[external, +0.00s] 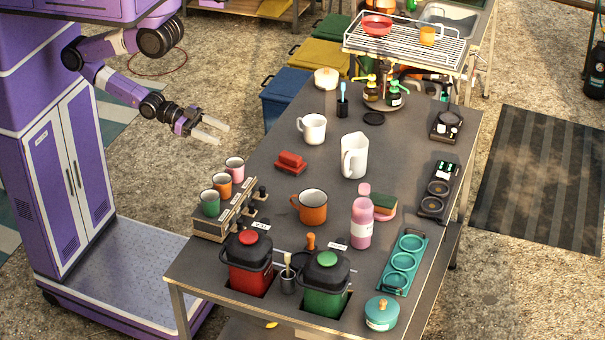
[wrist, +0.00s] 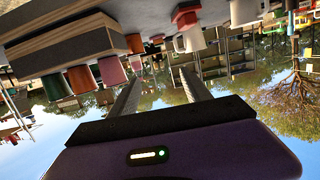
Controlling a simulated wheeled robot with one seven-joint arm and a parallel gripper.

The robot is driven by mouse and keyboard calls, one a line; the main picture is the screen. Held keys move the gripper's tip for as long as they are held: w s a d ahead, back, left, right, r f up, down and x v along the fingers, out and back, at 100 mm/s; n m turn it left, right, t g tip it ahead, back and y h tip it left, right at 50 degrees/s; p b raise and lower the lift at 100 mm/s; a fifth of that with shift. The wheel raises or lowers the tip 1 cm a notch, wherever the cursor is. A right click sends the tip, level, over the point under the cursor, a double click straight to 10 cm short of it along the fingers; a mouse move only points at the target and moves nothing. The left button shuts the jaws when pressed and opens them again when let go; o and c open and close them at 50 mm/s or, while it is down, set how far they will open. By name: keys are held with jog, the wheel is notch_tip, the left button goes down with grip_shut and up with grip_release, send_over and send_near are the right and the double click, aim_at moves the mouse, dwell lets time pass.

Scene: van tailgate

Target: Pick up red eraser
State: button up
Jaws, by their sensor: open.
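The red eraser (external: 290,161), a small red block with a raised top, lies on the dark table, left of a white pitcher and behind an orange mug. In the wrist view, which looks upside down, a red block (wrist: 185,14) near the top edge appears to be it. My gripper (external: 217,131) is in the air off the table's left side, left of and apart from the eraser. Its two fingers stand apart with nothing between them, also in the wrist view (wrist: 158,78).
A white mug (external: 313,128), white pitcher (external: 354,156) and orange mug (external: 312,207) stand around the eraser. A wooden rack (external: 222,222) with several cups lines the table's left edge. The table just left of the eraser is clear. A blue bin (external: 286,97) stands beyond my gripper.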

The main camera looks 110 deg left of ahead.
jog(key=w+a+t+y, duration=0.1)
jog(key=w+a, duration=0.4)
jog(key=n+g+y, duration=0.1)
jog(key=n, duration=0.1)
send_near(286, 154)
jog(key=w+a+r, duration=0.2)
jog(key=a+r, duration=0.2)
jog(key=a, duration=0.1)
jog(key=w, duration=0.1)
jog(key=w+f+h, duration=0.1)
jog(key=w+a+m+g, duration=0.1)
jog(key=shift+w+f, duration=0.1)
jog(key=shift+f, duration=0.2)
jog(key=d+f+m+h, duration=0.1)
jog(key=s+d+f+m+g+h, duration=0.1)
jog(key=d+h, duration=0.1)
jog(key=shift+d+m, duration=0.25)
jog(key=shift+m, duration=0.05)
jog(key=shift+w+d+f+h, duration=0.1)
jog(key=shift+w+f+h, duration=0.05)
jog(key=shift+h, duration=0.15)
jog(key=p+x, duration=0.1)
jog(key=x, duration=0.6)
jog(key=shift+w+f+p, duration=0.1)
jog(key=shift+w+p, duration=0.15)
jog(key=shift+p, duration=0.15)
grip_shut()
